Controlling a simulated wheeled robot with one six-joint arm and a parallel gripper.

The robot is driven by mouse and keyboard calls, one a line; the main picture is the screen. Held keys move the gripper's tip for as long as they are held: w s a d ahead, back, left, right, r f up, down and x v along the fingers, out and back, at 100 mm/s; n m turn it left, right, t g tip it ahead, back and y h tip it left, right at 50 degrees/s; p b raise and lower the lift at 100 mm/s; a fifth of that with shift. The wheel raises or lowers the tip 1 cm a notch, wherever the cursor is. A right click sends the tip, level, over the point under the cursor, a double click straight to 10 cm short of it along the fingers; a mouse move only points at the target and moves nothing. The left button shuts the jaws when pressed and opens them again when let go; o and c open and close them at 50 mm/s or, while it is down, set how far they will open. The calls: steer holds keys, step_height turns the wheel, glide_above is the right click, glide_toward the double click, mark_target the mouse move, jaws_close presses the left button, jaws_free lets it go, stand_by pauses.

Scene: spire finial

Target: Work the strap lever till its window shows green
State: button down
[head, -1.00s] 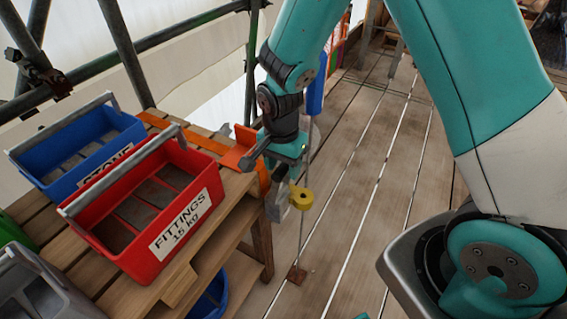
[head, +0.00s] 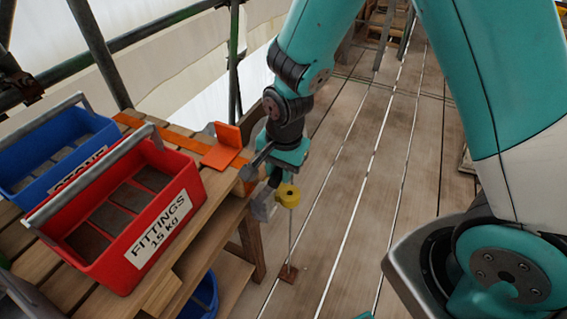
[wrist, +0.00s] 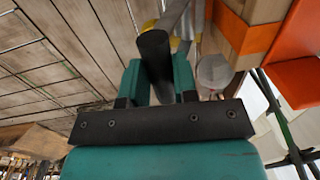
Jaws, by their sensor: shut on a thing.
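My gripper (head: 274,178) is at the right edge of the wooden bench, by the orange strap (head: 249,187). In the wrist view its teal fingers (wrist: 158,85) are shut on a dark round lever grip (wrist: 154,48). In the head view the grey lever (head: 259,158) shows beside the gripper, partly hidden by it. The strap also shows in the wrist view (wrist: 245,35). I cannot make out the lever's window or any colour in it.
A red fittings tote (head: 110,235) and a blue tote (head: 40,190) stand on the bench. An orange angle plate (head: 225,148) is left of my gripper. A yellow piece (head: 288,195) sits on a thin rod above a floor plate.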

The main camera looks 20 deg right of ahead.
steer(key=shift+s+d+f, duration=0.25)
steer(key=shift+s+f, duration=0.05)
steer(key=shift+s, duration=0.2)
steer(key=c, duration=0.9)
jaws_free()
steer(key=shift+d, duration=0.1)
steer(key=shift+r, duration=0.1)
steer(key=r, duration=1.1)
steer(key=s+d+r, duration=0.1)
steer(key=r, duration=0.5)
steer(key=shift+r, duration=0.1)
